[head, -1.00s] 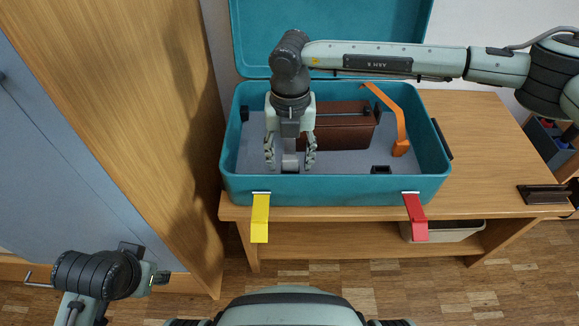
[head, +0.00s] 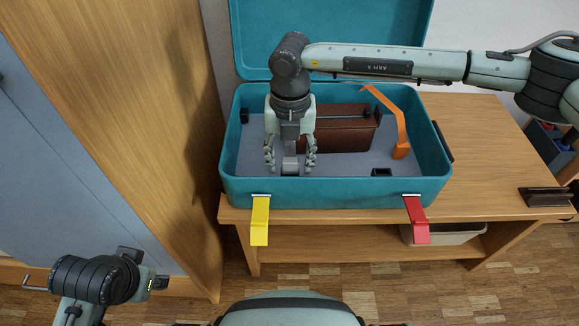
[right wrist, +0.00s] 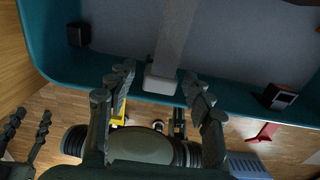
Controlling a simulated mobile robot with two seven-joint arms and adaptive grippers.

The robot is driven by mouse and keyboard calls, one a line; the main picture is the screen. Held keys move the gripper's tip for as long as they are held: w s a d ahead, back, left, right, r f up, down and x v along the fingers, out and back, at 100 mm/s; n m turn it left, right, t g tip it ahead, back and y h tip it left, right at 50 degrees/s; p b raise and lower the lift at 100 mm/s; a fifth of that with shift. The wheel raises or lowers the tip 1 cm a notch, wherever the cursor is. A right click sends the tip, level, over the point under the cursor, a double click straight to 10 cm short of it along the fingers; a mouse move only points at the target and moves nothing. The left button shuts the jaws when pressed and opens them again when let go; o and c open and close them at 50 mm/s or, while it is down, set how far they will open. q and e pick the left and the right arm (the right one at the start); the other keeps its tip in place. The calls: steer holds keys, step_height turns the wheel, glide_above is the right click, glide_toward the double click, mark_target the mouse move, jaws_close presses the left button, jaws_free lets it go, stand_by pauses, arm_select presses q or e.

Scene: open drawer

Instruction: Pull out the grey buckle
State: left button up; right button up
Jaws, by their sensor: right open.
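The grey buckle (head: 290,166) is a small light grey block at the front wall inside the open teal case (head: 335,192). In the right wrist view the buckle (right wrist: 160,82) sits at the end of a grey strap. My right gripper (head: 290,163) points down into the case, open, with one finger on each side of the buckle. The right wrist view shows gaps between the fingers (right wrist: 158,88) and the buckle. My left gripper (right wrist: 27,130) shows at the left edge of the right wrist view, its fingers apart. In the head view my left arm is at lower left.
A brown box (head: 338,130) and an orange strap (head: 396,122) lie inside the case. Yellow (head: 260,222) and red (head: 416,220) latches hang on its front. A wooden cabinet (head: 120,100) stands close at left. The table (head: 490,150) is mostly clear at right.

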mark_target(290, 160)
stand_by(0.7)
jaws_close()
stand_by(0.3)
steer(key=shift+r, duration=0.1)
steer(key=shift+r+p, duration=1.3)
steer(key=shift+r, duration=1.65)
